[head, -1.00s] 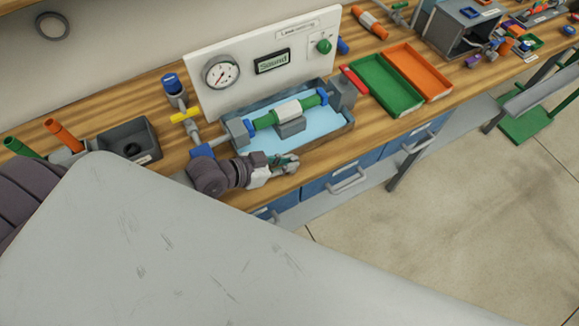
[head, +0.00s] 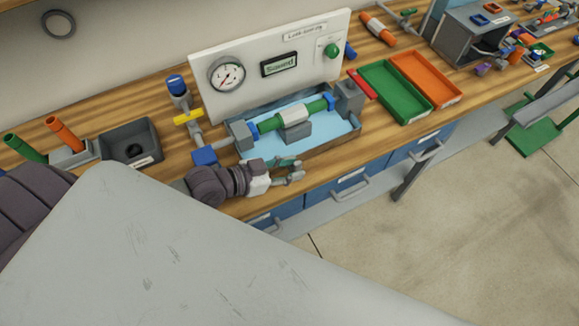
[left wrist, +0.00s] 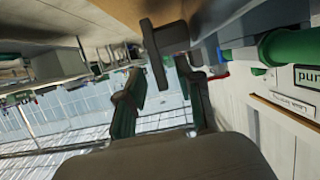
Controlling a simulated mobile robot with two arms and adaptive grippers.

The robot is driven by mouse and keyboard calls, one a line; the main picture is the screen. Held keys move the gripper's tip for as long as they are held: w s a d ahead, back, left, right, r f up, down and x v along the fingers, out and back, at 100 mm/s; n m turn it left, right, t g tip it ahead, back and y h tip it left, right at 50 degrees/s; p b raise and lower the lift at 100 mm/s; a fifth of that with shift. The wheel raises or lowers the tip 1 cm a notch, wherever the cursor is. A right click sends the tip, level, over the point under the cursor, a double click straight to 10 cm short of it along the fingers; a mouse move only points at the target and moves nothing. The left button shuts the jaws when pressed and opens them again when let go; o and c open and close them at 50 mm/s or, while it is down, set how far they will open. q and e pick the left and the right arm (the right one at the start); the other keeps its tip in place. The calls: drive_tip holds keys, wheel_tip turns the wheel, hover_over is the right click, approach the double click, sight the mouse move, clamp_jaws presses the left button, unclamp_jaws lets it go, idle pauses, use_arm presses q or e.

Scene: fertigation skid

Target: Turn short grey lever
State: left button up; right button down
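My left gripper (head: 293,168) is over the front edge of the bench, in front of the blue-lined tray (head: 335,142). Its two fingers with green pads (left wrist: 127,110) stand apart in the left wrist view, with nothing held between them. A short dark grey bar with a crosspiece (left wrist: 163,42) shows ahead of the fingers in that view; it may be the short grey lever, but I cannot tell. In the head view I cannot make out the lever. A green pipe with a white middle (head: 293,115) runs above the tray between grey blocks. My right gripper is not in view.
A white panel with a gauge (head: 227,74), a display (head: 279,64) and a green knob (head: 331,51) stands behind the tray. A yellow-handled valve (head: 188,117) is left of it. Green (head: 395,92) and orange (head: 427,80) trays lie to the right. Open floor lies in front.

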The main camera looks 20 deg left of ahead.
use_arm(q)
drive_tip(key=shift+s, duration=0.1)
drive_tip(key=v, duration=1.2)
idle(0.9)
